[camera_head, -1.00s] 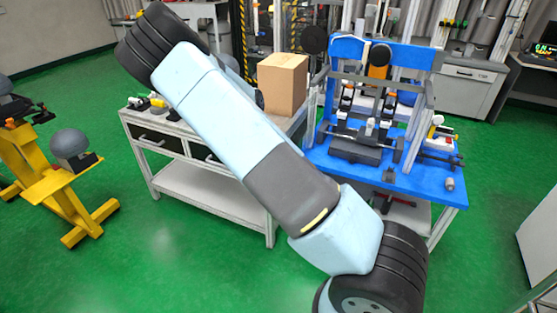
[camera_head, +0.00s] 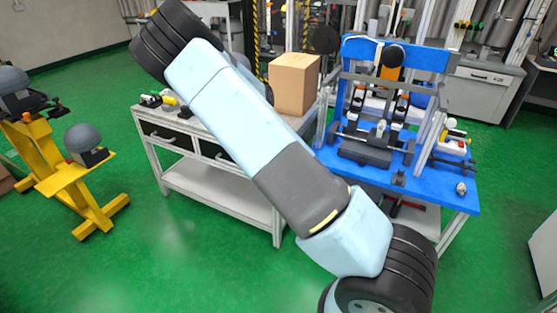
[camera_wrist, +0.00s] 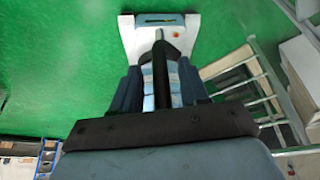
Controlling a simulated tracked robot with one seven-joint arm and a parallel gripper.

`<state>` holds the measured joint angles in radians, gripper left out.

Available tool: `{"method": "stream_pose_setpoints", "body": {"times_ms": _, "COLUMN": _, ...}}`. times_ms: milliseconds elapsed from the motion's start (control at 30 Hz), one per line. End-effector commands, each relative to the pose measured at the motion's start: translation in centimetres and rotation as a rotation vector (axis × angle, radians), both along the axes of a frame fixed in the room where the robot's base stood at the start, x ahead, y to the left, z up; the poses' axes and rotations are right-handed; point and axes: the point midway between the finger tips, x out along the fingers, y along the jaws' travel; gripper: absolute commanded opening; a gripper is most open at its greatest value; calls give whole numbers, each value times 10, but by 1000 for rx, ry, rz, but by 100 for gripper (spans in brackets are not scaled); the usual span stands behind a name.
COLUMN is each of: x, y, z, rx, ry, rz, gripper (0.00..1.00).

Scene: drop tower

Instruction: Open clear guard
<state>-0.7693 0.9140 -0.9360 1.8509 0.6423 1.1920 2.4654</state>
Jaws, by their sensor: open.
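The blue drop tower (camera_head: 352,48) stands on a blue-topped bench at the right of the head view. A grey-framed guard (camera_head: 384,82) spans its front; its clear panel is hard to make out, and it appears to be down. My gripper (camera_wrist: 160,84) shows in the wrist view, pointing away from the camera over green floor. Its jaws look apart, with no task object between them. The head view shows my arm crossing from upper left to lower right, and the gripper is out of frame there. My gripper is not seen touching the guard.
A cardboard box (camera_head: 293,84) sits on a white drawer bench (camera_head: 222,182) left of the tower. A yellow stand (camera_head: 85,205) with grey domes is at far left. A grey cabinet (camera_head: 478,85) is behind. Green floor is open in front.

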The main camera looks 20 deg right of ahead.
Motion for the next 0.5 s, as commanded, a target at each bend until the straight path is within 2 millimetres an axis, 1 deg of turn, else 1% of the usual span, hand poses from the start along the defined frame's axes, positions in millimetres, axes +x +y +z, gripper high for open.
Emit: {"method": "stream_pose_setpoints", "body": {"times_ms": 500, "x": 37, "y": 8, "z": 88, "rx": 0, "ry": -3, "rz": 2, "gripper": 44}}
